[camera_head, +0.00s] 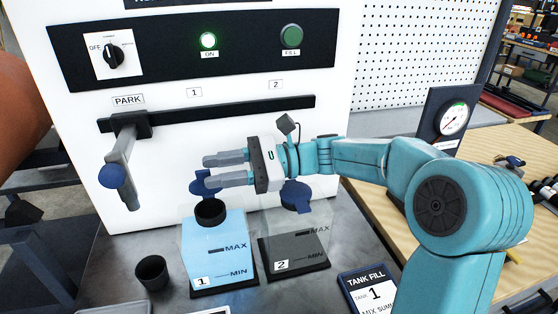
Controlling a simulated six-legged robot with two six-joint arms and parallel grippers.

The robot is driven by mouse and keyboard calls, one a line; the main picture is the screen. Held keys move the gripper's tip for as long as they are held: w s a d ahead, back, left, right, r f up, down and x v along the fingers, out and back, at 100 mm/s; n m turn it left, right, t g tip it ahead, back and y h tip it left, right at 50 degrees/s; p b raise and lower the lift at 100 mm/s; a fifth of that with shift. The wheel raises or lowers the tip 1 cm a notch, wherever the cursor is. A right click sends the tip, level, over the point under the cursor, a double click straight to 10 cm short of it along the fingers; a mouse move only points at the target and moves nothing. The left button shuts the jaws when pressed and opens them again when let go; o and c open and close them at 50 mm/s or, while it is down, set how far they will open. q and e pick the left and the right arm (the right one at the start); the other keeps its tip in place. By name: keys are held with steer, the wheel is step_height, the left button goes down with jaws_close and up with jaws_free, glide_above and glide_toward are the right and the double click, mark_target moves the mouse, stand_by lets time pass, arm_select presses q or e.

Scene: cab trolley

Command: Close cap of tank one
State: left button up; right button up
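Tank one (215,252) is a clear box filled with blue liquid to around its MAX mark, with a black neck (210,212) on top. Its blue cap (205,186) stands up open behind the neck, partly covered by my gripper. My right gripper (208,171) reaches in from the right, its two grey fingers pointing left, spread apart with nothing seen between them. The lower finger overlaps the cap in the picture; I cannot tell whether they touch. My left gripper is not in view.
Tank two (295,250) stands just right, with a blue cap (297,196). A black cup (152,272) stands at left. A spout with a blue knob (113,176) hangs from the rail at PARK. A control panel (160,52) is behind. A TANK FILL card (368,289) lies in front.

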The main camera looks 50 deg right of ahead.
steer(key=v, duration=1.3)
steer(key=shift+s, duration=0.15)
steer(key=shift+f, duration=0.1)
